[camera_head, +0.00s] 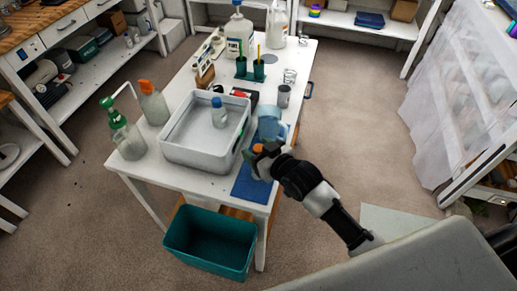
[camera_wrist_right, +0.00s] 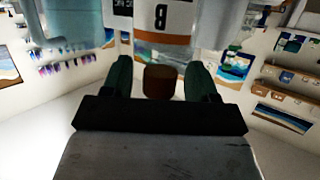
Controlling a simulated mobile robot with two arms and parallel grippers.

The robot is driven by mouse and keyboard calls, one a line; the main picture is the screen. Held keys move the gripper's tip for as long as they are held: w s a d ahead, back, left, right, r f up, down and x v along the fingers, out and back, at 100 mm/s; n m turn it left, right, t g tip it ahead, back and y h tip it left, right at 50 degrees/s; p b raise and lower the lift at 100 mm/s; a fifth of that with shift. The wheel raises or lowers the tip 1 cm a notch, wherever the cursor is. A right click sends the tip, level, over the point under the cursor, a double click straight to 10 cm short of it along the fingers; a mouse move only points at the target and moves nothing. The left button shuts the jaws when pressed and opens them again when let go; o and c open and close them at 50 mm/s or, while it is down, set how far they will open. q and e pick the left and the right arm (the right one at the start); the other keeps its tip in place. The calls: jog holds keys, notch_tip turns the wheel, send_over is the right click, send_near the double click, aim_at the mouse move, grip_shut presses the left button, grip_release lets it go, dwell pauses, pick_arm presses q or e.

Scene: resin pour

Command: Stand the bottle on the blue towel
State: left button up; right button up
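My right gripper (camera_head: 262,160) is over the table's right side, beside the grey tray. The right wrist view shows its dark green fingers (camera_wrist_right: 160,75) either side of an orange-brown cap (camera_wrist_right: 160,84), with a white label marked B (camera_wrist_right: 163,16) just beyond. It appears shut on this orange-capped bottle, whose cap (camera_head: 258,148) also shows in the head view. A pale blue shape (camera_head: 271,123) beyond it may be its body; its tilt is unclear. The blue towel (camera_head: 247,184) lies below, partly hidden by my gripper. My left gripper is not in view.
The grey tray (camera_head: 178,157) holds a blue-capped bottle (camera_head: 219,112). An orange-capped bottle (camera_head: 153,103) and green pump bottle (camera_head: 125,135) stand left of it. A metal cup (camera_head: 284,96) stands behind the towel. A teal bin (camera_head: 210,242) is on the floor in front.

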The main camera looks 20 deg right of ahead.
jog(key=shift+r, duration=0.1)
jog(key=v, duration=1.2)
jog(key=s+d+f+m+g+h, duration=0.1)
jog(key=s+d+f+g, duration=0.1)
jog(key=f, duration=0.8)
jog(key=s+d+f+g+h, duration=0.2)
jog(key=f, duration=0.9)
jog(key=s+d+f+m+g+h, duration=0.1)
jog(key=d+f, duration=0.2)
jog(key=f, duration=0.7)
jog(key=s+f+g, duration=0.2)
jog(key=s+f, duration=0.4)
jog(key=s, duration=0.3)
jog(key=s+a+f+g, duration=0.1)
jog(key=s+f+g, duration=0.2)
jog(key=s+f, duration=0.4)
jog(key=s+a+f+g+h, duration=0.1)
jog(key=s+f, duration=0.5)
jog(key=s, duration=0.6)
jog(key=shift+a+f+g+b, duration=0.25)
jog(key=shift+g+b, duration=0.2)
jog(key=shift+g, duration=0.35)
